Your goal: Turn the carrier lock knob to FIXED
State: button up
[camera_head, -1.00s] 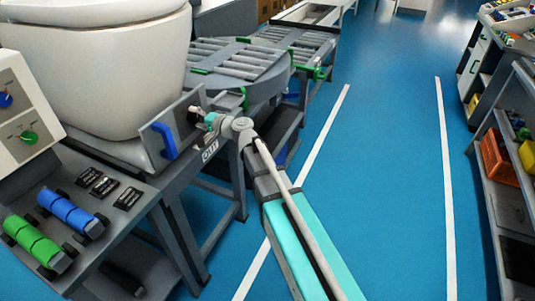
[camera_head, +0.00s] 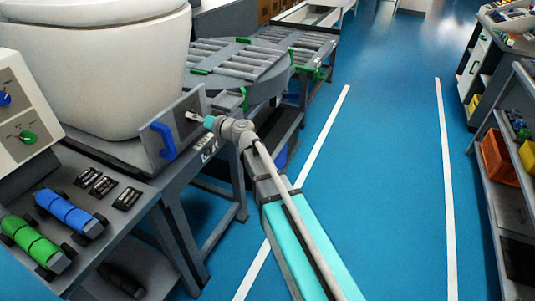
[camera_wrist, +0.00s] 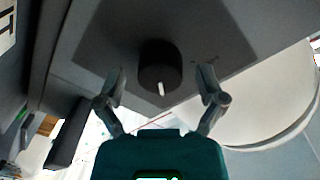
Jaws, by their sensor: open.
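The carrier lock knob (camera_wrist: 160,66) is a round black knob with a white pointer mark on its face. It sits on a dark panel (camera_wrist: 100,35) in the wrist view, and the mark points toward the bottom of that picture. Faint lettering beside the knob is too small to read. My gripper (camera_wrist: 162,78) is open, with one finger on each side of the knob and visible gaps between. In the head view my gripper (camera_head: 196,117) is at the grey upright plate (camera_head: 185,135) below the toilet; the knob cannot be made out there.
A blue handle (camera_head: 164,141) stands on the plate just left of my gripper. The white toilet (camera_head: 95,65) rises above it. The blue floor at right is clear.

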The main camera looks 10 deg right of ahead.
jog(key=s+d+g+h+p, duration=1)
jog(key=s+d+p, duration=0.9)
jog(key=s, duration=0.4)
jog(key=shift+s+r+g+h, duration=0.25)
jog(key=shift+r+g+h, duration=0.2)
jog(key=shift+h, duration=0.25)
dwell(0.7)
